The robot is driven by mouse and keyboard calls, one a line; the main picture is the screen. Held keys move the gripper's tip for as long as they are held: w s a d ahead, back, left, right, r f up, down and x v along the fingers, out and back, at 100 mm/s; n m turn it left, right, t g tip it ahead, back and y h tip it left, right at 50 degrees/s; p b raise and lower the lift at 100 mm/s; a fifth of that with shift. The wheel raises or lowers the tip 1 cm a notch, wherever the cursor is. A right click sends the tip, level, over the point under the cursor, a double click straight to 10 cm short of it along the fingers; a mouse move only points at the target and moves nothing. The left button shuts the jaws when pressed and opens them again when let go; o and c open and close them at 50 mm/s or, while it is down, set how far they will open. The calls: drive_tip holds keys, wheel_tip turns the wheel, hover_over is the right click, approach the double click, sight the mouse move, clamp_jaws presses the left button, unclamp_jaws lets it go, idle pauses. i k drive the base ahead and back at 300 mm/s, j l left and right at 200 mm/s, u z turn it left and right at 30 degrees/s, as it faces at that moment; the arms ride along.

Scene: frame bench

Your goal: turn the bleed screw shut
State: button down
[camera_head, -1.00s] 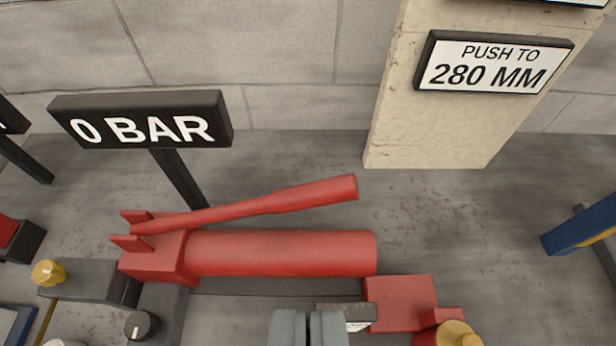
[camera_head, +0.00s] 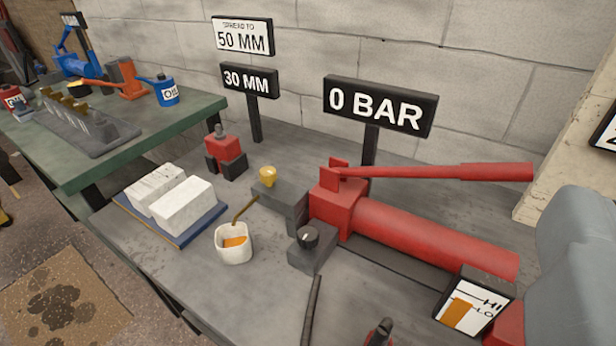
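The brass-yellow screw (camera_head: 267,176), which looks like the bleed screw, stands on top of a dark grey block (camera_head: 281,203) left of the red pump (camera_head: 423,237). A thin brownish tube (camera_head: 243,209) runs from that block down to a white cup (camera_head: 233,254) with orange fluid in it. A black knob (camera_head: 308,237) with a white mark sits on a nearer grey block. A large rounded grey part at the right edge seems to be mine. My fingertips do not show, and nothing of mine touches the screw.
The red lever (camera_head: 437,171) lies along the pump. A HI/LO gauge (camera_head: 470,308) shows at lower right. The 0 BAR sign (camera_head: 380,106) stands behind the pump. White blocks on a blue tray (camera_head: 185,239) lie left of the cup. A green bench (camera_head: 95,178) is farther left.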

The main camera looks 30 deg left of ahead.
sight(268, 175)
drive_tip(key=k+j+u, duration=0.15)
drive_tip(key=k, duration=0.25)
drive_tip(key=k+j+u, duration=0.15)
drive_tip(key=k, duration=0.2)
drive_tip(key=k+j+u, duration=0.15)
drive_tip(key=k, duration=0.25)
drive_tip(key=j, duration=0.1)
